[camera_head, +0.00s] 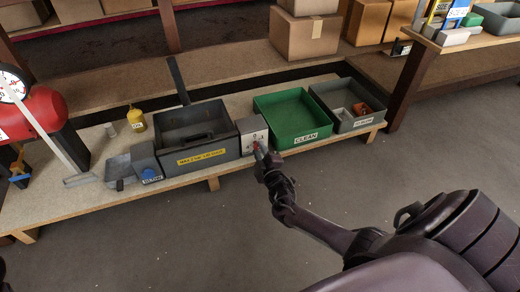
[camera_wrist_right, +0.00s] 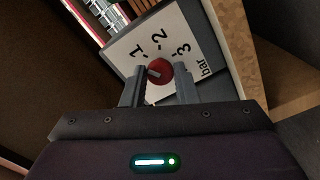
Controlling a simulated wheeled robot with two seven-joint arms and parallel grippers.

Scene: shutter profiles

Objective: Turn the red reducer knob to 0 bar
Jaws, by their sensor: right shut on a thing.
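The red reducer knob (camera_wrist_right: 159,70) sits on a white dial plate (camera_wrist_right: 184,38) marked 1, 2, 3 and bar in the right wrist view. A pale pointer mark shows on the knob's face; which value it points at is hard to tell. No 0 mark is visible. In the head view the plate is on the front of a grey box (camera_head: 252,134), with the knob largely hidden by my gripper. My right gripper (camera_head: 261,157) is at the box front; in the wrist view its two fingers (camera_wrist_right: 161,78) are shut on the knob, one each side.
A grey crate (camera_head: 345,124) is further right. A blue knob (camera_head: 149,174) and yellow bottle (camera_head: 136,120) are at left. The floor in front is clear.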

